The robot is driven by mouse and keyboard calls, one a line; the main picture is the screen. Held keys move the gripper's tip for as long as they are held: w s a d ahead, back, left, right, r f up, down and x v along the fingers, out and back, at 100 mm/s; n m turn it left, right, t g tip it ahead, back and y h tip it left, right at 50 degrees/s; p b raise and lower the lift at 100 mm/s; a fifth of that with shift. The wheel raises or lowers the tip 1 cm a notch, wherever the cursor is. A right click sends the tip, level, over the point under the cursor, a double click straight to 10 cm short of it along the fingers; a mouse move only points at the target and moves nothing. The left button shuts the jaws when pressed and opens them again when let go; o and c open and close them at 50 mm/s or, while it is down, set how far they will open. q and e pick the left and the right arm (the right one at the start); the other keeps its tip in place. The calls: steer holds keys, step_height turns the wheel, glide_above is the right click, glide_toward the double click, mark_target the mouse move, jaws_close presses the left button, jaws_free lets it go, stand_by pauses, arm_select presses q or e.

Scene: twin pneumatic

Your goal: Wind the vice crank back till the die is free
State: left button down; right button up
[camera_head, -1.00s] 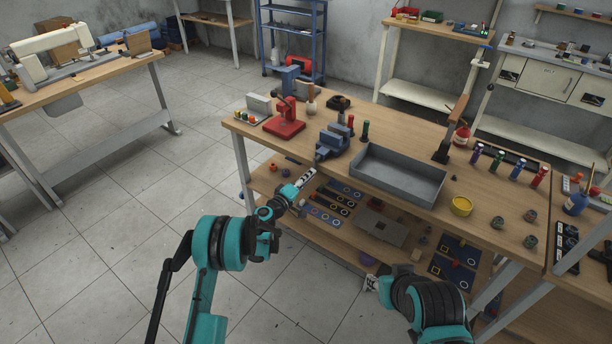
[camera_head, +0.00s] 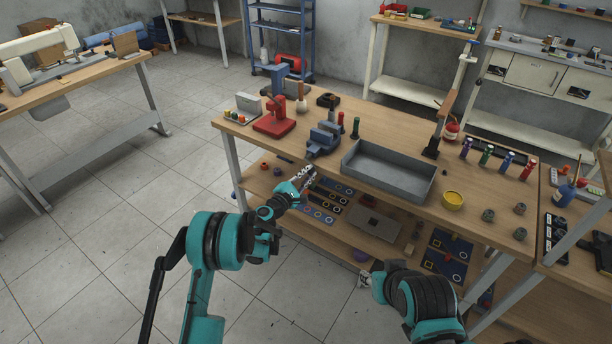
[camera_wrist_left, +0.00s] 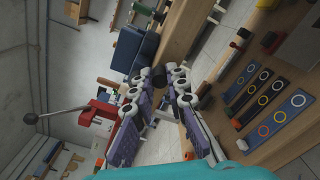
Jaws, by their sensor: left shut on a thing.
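The blue vice (camera_head: 322,139) stands at the front edge of the wooden workbench, left of the grey tray. It also shows in the left wrist view (camera_wrist_left: 133,48). My left gripper (camera_head: 308,173) is just in front of and below the vice. In the left wrist view its fingers (camera_wrist_left: 156,82) are shut around a dark round piece (camera_wrist_left: 158,76) beside the vice, which looks like the crank's handle. The rest of the crank is mostly hidden by the fingers. I cannot make out the die in the jaws. My right gripper (camera_head: 367,285) is low at the front, small and partly hidden.
A red press (camera_head: 274,118) stands left of the vice. The lower shelf (camera_head: 345,242) holds panels and small parts. The floor at left is clear.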

arm_select(q)
steer(key=shift+r+n, duration=0.75)
steer(key=shift+n, duration=1.35)
steer(key=shift+r+n, duration=0.8)
steer(key=shift+n, duration=1.3)
steer(key=shift+r+n, duration=0.75)
steer(key=shift+n, duration=1.35)
steer(key=c, duration=1.5)
jaws_free()
steer(key=v, duration=1.2)
